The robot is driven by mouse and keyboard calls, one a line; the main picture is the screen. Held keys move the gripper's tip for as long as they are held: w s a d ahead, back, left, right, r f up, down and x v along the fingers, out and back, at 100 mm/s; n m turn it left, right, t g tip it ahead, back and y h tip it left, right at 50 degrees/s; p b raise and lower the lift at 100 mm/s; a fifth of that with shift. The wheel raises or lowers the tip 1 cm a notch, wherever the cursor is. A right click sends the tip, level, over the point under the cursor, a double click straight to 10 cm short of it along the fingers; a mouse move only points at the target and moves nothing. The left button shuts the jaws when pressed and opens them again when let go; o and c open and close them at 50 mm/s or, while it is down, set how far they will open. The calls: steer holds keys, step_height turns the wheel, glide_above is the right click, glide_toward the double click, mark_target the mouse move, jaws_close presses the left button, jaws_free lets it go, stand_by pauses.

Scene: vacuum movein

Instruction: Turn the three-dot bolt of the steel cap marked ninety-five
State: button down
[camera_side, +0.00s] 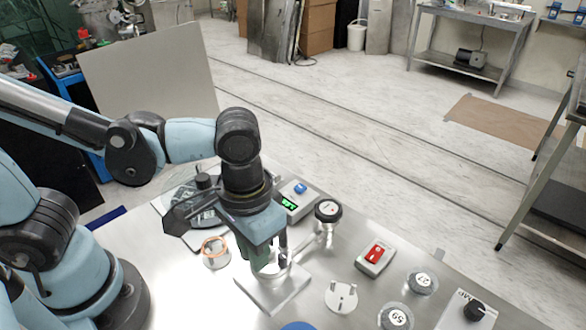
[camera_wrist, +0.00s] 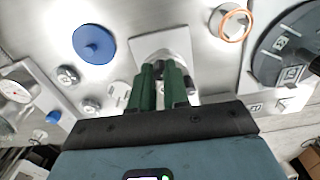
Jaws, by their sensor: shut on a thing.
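My gripper (camera_side: 272,262) points down over a square steel base plate (camera_side: 283,297) near the middle of the bench. Two round metal caps with white number labels stand at the lower right, one reading 27 (camera_side: 421,282) and one that looks like 59 or 95 (camera_side: 396,317).
A red switch box (camera_side: 375,257), a black-topped metal fitting (camera_side: 327,212) and a pale pronged disc (camera_side: 341,297) stand to the right. An orange ring (camera_side: 214,246) sits left of my gripper. A blue disc (camera_wrist: 95,43) shows in the wrist view.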

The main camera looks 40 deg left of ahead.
steer(key=shift+n, duration=3.1)
steer(key=c, duration=1.1)
jaws_free()
steer(key=shift+r, duration=0.1)
step_height(320, 180, up, 12)
